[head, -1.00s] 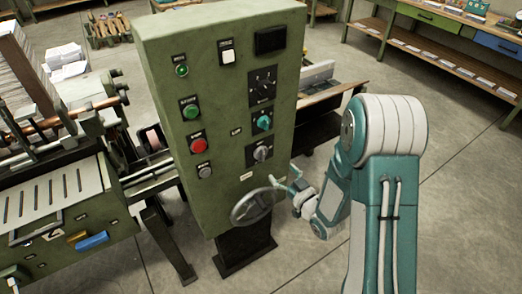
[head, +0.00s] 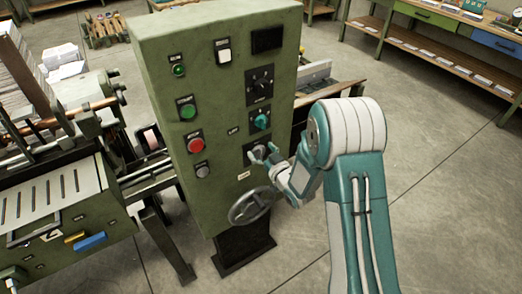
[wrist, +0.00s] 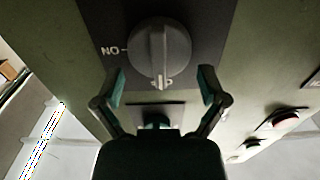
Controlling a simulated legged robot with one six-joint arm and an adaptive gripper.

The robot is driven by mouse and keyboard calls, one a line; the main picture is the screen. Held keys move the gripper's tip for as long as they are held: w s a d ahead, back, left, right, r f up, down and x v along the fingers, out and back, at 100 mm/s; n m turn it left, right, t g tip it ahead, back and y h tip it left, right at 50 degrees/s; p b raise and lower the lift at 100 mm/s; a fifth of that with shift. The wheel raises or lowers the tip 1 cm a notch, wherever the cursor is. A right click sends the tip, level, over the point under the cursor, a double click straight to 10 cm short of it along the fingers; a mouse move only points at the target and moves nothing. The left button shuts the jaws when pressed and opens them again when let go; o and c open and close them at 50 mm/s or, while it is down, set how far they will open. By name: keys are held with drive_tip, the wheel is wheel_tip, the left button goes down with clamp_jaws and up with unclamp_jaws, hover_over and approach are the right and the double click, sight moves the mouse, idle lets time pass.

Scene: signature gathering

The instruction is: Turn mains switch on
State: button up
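The mains switch looks to be the grey rotary knob (wrist: 162,45) on a dark plate at the bottom of the cabinet's right column of controls. In the wrist view its raised grip runs up and down the picture. Lettering reading "NO", seemingly upside-down ON, sits left of it; a pale mark at its lower end is unclear. In the head view the knob (head: 261,151) is partly hidden by my gripper (head: 264,155). My gripper is open and empty, with its fingertips either side of the knob's lower part in the wrist view. I cannot tell whether they touch it.
The green cabinet (head: 215,60) also carries a teal knob (head: 262,121) just above, a black dial (head: 260,86), a green button (head: 187,111) and a red button (head: 197,145). A handwheel (head: 250,208) juts out below. Open floor lies to the right.

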drive_tip(key=c, duration=1)
